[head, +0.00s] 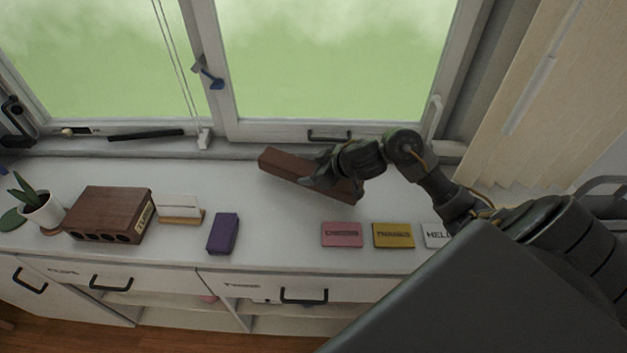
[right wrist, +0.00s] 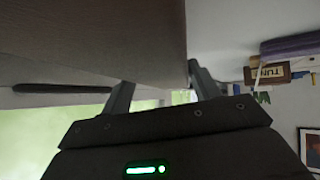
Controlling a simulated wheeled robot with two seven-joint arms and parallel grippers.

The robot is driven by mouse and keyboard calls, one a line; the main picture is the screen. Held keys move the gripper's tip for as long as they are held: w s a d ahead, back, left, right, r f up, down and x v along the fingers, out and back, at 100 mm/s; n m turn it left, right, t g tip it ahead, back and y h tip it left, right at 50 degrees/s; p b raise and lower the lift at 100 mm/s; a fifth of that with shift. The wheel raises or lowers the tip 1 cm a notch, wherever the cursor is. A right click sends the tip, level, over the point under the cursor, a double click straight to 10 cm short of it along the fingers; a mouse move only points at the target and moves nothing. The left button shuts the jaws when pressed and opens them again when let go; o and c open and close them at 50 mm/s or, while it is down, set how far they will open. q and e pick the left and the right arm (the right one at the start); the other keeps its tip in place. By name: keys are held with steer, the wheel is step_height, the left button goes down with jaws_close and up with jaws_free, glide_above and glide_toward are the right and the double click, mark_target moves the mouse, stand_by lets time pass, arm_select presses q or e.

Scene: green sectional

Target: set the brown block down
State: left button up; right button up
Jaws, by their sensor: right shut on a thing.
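The brown block (head: 284,167) is a long wooden bar over the back middle of the white cabinet top, lying slantwise in the head view. My right gripper (head: 322,172) is shut on it toward its right part and hides some of it. In the right wrist view the block (right wrist: 90,40) fills the upper left, between the fingers of my right gripper (right wrist: 160,85). I cannot tell whether the block touches the cabinet top (head: 290,225). My left gripper is not in view.
A purple block (head: 222,234), a pink card (head: 341,234), a yellow card (head: 392,235) and a white card (head: 435,236) lie along the front. A brown box (head: 108,214), a small white sign (head: 179,207) and a potted plant (head: 42,211) stand left. The window frame (head: 290,131) is behind.

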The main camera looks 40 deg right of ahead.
mark_target(341, 187)
steer(key=f, duration=0.2)
steer(key=f+b, duration=0.1)
steer(key=shift+w+d+f, duration=0.1)
steer(key=shift+w+f, duration=0.1)
steer(key=shift+f, duration=0.15)
steer(key=o, duration=1.5)
steer(key=p+v, duration=0.2)
steer(key=v, duration=1)
steer(key=shift+p, duration=0.4)
